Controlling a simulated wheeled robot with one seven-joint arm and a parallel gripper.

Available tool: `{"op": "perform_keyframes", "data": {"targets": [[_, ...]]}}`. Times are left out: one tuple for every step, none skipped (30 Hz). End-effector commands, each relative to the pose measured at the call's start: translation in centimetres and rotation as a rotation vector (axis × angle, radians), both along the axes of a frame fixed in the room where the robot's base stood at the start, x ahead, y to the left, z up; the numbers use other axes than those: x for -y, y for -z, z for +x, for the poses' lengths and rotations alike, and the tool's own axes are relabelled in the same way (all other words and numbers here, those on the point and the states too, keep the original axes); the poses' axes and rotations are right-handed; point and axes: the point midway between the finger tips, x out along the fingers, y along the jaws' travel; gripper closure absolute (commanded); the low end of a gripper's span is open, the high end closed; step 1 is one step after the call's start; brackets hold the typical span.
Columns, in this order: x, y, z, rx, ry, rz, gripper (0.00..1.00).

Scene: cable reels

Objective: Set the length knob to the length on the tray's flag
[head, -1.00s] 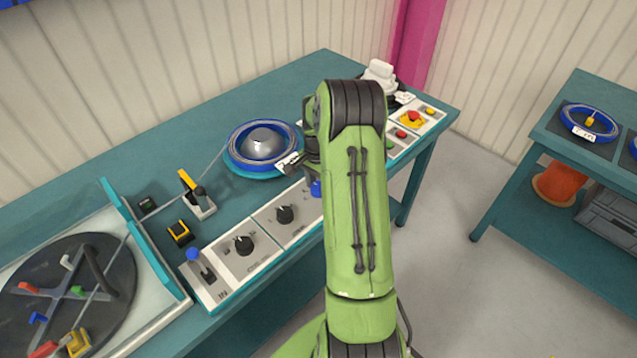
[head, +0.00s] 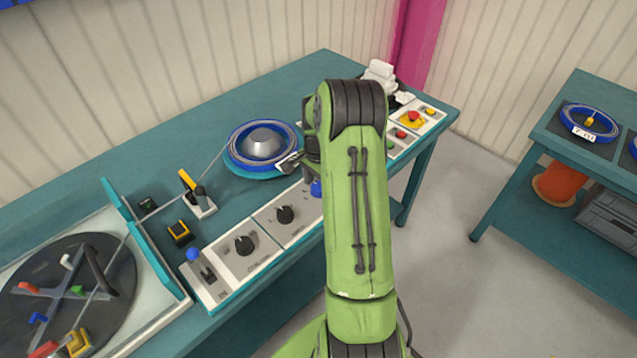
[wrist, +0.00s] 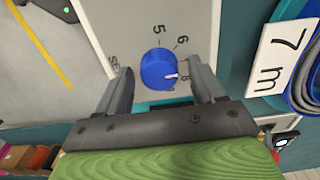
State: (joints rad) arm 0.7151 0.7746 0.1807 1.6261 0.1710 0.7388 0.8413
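A blue knob (wrist: 158,69) on a light panel (wrist: 205,20) sits between the fingers of my gripper (wrist: 160,72) in the wrist view. The fingers are open, one on each side, with a small gap to the knob. The knob's white mark points right, toward the printed 8. The 5 and 6 show too; my right finger partly covers the scale near there. A white flag (wrist: 283,55) reading "7 m" stands right of the panel. In the head view, the flag (head: 288,162) is beside the blue reel (head: 262,146).
Two black knobs (head: 243,245) (head: 284,214) and a blue-topped lever (head: 193,255) are on the panels to the left. A red emergency button (head: 413,117) is on the panel to the right. Another table (head: 560,140) with a flagged reel stands at right.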

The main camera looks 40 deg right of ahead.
Motion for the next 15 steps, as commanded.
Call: {"op": "perform_keyframes", "data": {"targets": [[0.0,0.0,0.0,-0.001,0.000,0.001,0.31],[0.0,0.0,0.0,-0.001,0.000,0.001,0.31],[0.0,0.1,0.0,-0.001,0.000,0.001,0.31],[0.0,0.1,0.0,-0.001,0.000,0.001,0.31],[0.0,0.1,0.0,-0.001,0.000,0.001,0.31],[0.0,0.1,0.0,-0.002,0.000,0.001,0.31],[0.0,0.0,-0.1,-0.002,0.000,0.001,0.31],[0.0,-0.1,0.0,-0.001,0.000,0.001,0.31],[0.0,-0.4,0.0,0.000,0.000,0.000,0.31],[0.0,-0.8,0.0,0.000,0.000,-0.001,0.31],[0.0,-1.3,0.0,0.000,0.000,-0.001,0.31],[0.0,-2.2,0.0,0.001,0.000,-0.001,0.31],[0.0,-3.0,0.0,0.002,0.000,-0.002,0.31],[0.0,-3.9,0.1,0.003,0.000,-0.003,0.31],[0.0,-5.1,0.0,0.003,0.000,-0.003,0.31]]}}
